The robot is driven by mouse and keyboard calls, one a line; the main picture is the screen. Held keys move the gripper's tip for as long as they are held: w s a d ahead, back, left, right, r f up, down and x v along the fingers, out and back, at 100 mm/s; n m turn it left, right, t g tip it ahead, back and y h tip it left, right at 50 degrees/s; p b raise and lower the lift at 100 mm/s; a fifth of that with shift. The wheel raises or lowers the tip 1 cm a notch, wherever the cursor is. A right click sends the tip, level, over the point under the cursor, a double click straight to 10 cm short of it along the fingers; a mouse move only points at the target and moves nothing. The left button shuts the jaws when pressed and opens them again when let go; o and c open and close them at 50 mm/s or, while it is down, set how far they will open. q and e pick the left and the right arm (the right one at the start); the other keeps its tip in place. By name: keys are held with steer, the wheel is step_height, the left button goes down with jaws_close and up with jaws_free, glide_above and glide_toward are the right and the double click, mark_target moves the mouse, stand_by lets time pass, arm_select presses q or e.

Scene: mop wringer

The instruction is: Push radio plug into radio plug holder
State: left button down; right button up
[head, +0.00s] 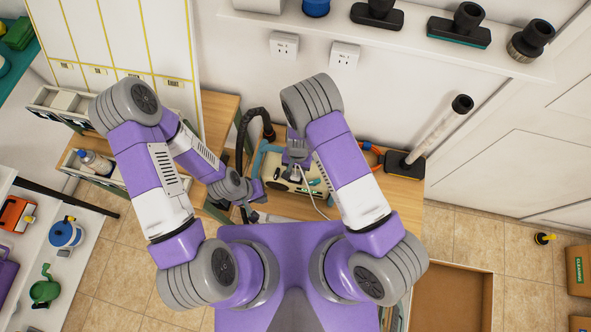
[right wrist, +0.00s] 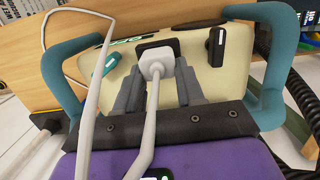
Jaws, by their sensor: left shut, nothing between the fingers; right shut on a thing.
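The cream radio (head: 312,187) with teal handles lies on the wooden bench. In the right wrist view, the white radio plug (right wrist: 153,64) is between the fingers of my right gripper (right wrist: 157,84). The plug's front end is at the black radio plug holder (right wrist: 170,45) on the radio's face; I cannot tell how deep it sits. Its white cord (right wrist: 148,125) runs back over the gripper. In the head view my right gripper (head: 297,160) is above the radio and hides the plug. My left gripper (head: 256,208) is shut and empty, left of the radio.
A black hose (head: 243,125) curves up beside the radio. A vacuum nozzle with a pale tube (head: 436,132) stands right of it on the bench. Two white wall sockets (head: 284,45) are behind. An open cardboard box (head: 450,297) is at the lower right.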

steer(key=shift+f, duration=0.1)
stand_by(0.3)
steer(key=o, duration=1.1)
steer(key=r, duration=0.5)
steer(key=w+r, duration=0.1)
steer(key=r, duration=0.1)
steer(key=shift+d+r, duration=0.15)
steer(key=shift+r, duration=0.15)
